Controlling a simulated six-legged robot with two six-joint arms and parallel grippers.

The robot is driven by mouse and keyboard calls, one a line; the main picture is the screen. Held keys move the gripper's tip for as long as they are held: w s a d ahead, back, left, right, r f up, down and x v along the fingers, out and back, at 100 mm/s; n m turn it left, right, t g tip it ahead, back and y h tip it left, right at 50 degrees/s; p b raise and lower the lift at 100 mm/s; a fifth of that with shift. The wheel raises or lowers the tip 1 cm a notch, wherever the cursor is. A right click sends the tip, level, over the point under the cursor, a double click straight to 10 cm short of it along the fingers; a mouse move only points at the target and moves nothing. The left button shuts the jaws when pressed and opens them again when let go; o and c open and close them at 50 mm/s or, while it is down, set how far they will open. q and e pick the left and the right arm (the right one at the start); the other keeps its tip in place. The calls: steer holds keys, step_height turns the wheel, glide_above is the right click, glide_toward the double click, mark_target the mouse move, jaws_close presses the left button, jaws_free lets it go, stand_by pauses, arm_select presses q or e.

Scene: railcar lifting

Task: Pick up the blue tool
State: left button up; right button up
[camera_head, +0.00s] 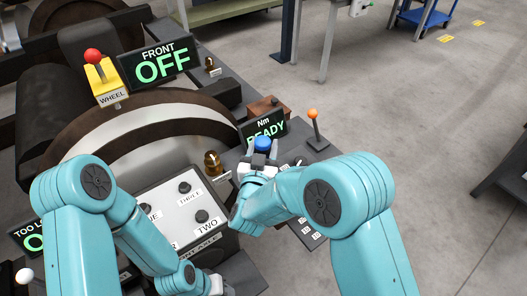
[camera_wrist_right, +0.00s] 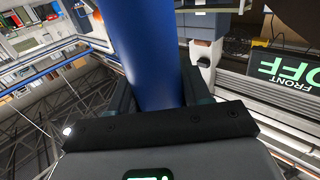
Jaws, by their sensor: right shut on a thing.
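The blue tool (camera_head: 263,143) shows as a small blue top at my right gripper (camera_head: 262,160) in the head view, in front of the sign that reads Nm READY. In the right wrist view the blue tool (camera_wrist_right: 143,55) is a thick blue shaft between the dark fingers, and the right gripper (camera_wrist_right: 155,95) is shut on it. Its lower part is hidden by the gripper, so I cannot tell whether it touches the panel. My left gripper (camera_head: 212,287) is at the bottom edge of the head view, and its fingers are mostly out of sight.
A yellow box with a red knob, labelled WHEEL (camera_head: 103,80), stands beside the FRONT OFF sign (camera_head: 155,62). An orange-knobbed lever (camera_head: 314,128) stands right of the READY sign (camera_head: 264,128). A white button panel (camera_head: 178,210) lies between my arms. Open grey floor (camera_head: 430,130) is at right.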

step_height(320, 180, up, 19)
steer(key=p, duration=0.1)
